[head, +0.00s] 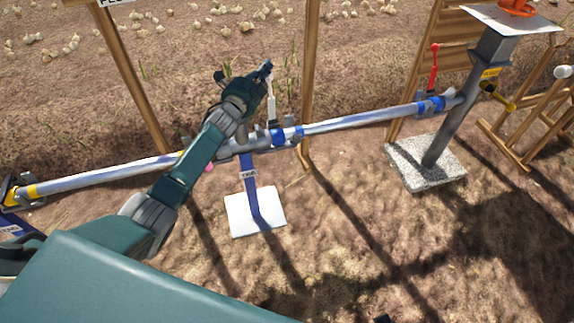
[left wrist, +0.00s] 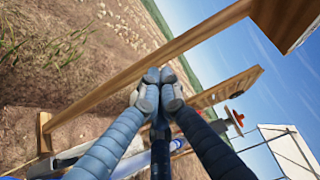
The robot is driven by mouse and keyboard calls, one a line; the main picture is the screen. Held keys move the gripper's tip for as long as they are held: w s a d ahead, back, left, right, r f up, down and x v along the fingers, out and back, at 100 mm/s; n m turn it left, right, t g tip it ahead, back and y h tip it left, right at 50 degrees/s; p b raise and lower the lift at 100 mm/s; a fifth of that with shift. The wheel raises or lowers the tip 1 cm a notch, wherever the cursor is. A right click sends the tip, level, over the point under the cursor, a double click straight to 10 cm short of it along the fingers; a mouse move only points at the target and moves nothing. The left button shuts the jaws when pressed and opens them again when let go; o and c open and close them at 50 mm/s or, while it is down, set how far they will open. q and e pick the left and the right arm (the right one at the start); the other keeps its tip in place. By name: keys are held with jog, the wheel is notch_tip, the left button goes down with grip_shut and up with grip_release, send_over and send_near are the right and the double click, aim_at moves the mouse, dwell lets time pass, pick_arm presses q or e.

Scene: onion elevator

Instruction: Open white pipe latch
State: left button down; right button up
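The white pipe latch (head: 271,107) stands upright on the blue coupling (head: 287,135) in the middle of the pipe run. Its top end is close to my left gripper (head: 262,72), which partly covers it in the head view. I cannot tell whether they touch. In the left wrist view, the two fingers of my left gripper (left wrist: 161,80) come together at their tips with nothing visible held between them. The white latch cannot be made out in that view. My right gripper is out of view.
A metal pipe (head: 365,118) runs right to a red latch (head: 434,68) beside a grey post on a concrete block (head: 425,162). Another pipe (head: 105,175) runs left. Wooden posts (head: 309,70) stand behind the coupling. A blue stand with a white base (head: 270,198) supports the joint.

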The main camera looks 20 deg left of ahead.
pick_arm(q)
jog(key=shift+s+f, duration=0.15)
jog(key=shift+f, duration=0.15)
jog(key=s+a, duration=0.1)
jog(key=s, duration=1)
jog(key=shift+s+r, duration=0.2)
jog(key=shift+s, duration=0.15)
